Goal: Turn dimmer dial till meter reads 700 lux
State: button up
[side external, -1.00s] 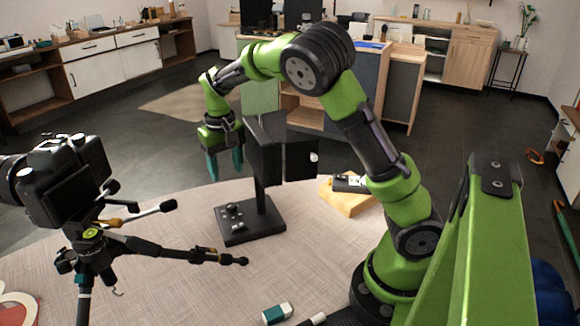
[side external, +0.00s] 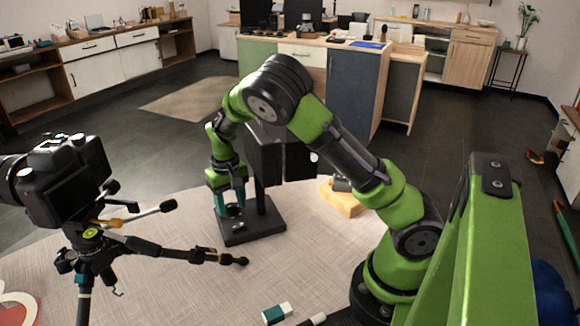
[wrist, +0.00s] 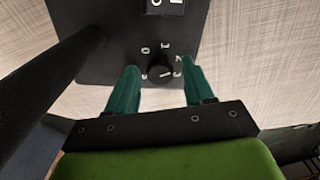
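The black dimmer dial (wrist: 159,71) shows in the wrist view on the dark lamp base (wrist: 95,65), ringed by white numerals with a pale pointer line on its cap. My gripper (wrist: 158,68) is open, with one teal finger on each side of the dial and visible gaps to it. In the side external view my gripper (side external: 230,208) points down over the left part of the lamp base (side external: 264,230). A small dark device, possibly the meter (side external: 342,185), sits on a wooden block (side external: 341,202), partly hidden by my arm; no reading is legible.
The lamp's post and dark head panels (side external: 265,162) stand close to the right of my gripper. A camera (side external: 62,180) on a tripod stands at the left, one leg (side external: 170,250) reaching toward the base. A teal-and-white eraser-like block (side external: 277,313) lies at the front.

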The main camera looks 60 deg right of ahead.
aim_at(231, 205)
grip_shut()
jog(key=m, duration=0.4)
jog(key=shift+m, duration=0.4)
jog(key=shift+o, duration=0.8)
grip_release()
notch_tip(231, 205, up, 17)
jog(key=shift+r, duration=0.1)
